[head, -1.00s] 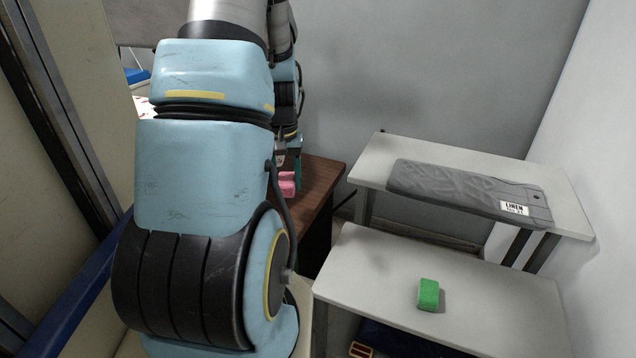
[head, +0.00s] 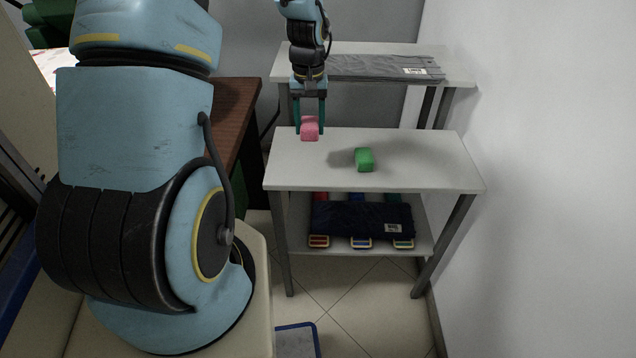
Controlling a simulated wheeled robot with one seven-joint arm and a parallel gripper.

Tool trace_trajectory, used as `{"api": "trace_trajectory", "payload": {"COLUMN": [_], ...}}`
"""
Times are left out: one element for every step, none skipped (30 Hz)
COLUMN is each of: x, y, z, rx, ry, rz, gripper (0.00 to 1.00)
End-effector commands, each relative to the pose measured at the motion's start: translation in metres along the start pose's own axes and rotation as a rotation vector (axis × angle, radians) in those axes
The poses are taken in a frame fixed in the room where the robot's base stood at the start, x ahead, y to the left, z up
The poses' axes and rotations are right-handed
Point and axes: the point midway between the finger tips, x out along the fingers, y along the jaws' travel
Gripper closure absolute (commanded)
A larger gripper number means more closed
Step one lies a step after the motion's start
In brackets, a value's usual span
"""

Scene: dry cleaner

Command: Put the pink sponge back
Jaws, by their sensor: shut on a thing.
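The pink sponge (head: 310,129) is held between the fingers of my gripper (head: 310,118), at the back left of the front white table (head: 420,172) in the head view. My gripper points down and is shut on the sponge. I cannot tell whether the sponge touches the table top or hangs just above it. A green sponge (head: 364,159) lies on the same table, to the right of and nearer than the pink one, apart from it.
A higher white table (head: 455,66) behind holds a folded grey garment (head: 375,68). A lower shelf (head: 420,240) holds a folded dark blue garment (head: 361,220). A brown wooden table (head: 240,95) stands at left. The white table's right side is clear.

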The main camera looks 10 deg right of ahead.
Motion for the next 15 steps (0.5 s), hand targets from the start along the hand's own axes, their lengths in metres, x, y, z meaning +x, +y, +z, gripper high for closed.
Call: {"api": "trace_trajectory", "payload": {"x": [0.005, 0.007, 0.013, 0.018, 0.023, 0.031, 0.036, 0.041, 0.046, 0.05, 0.053, 0.056, 0.058, 0.061, 0.066], "y": [0.003, 0.004, 0.005, 0.005, 0.006, 0.005, 0.005, 0.005, 0.005, 0.005, 0.005, 0.005, 0.005, 0.005, 0.005], "z": [0.0, 0.0, 0.0, 0.001, 0.001, 0.001, 0.0, 0.001, 0.0, 0.0, 0.0, 0.0, -0.001, -0.001, 0.0], "rx": [0.004, 0.005, 0.005, 0.005, 0.005, 0.005, 0.005, 0.005, 0.004, 0.005, 0.005, 0.005, 0.005, 0.006, 0.005], "ry": [-0.001, -0.001, -0.002, -0.004, -0.003, -0.005, -0.003, -0.003, -0.002, -0.002, -0.002, 0.0, 0.001, 0.001, -0.001], "rz": [0.0, -0.001, -0.001, -0.001, -0.001, -0.001, -0.001, -0.001, -0.001, 0.0, 0.0, 0.0, 0.0, 0.0, -0.001], "gripper": [0.97, 0.97, 0.97, 0.97, 0.97, 0.97, 0.97, 0.97, 0.97, 0.97, 0.97, 0.97, 0.97, 0.97, 0.97]}}
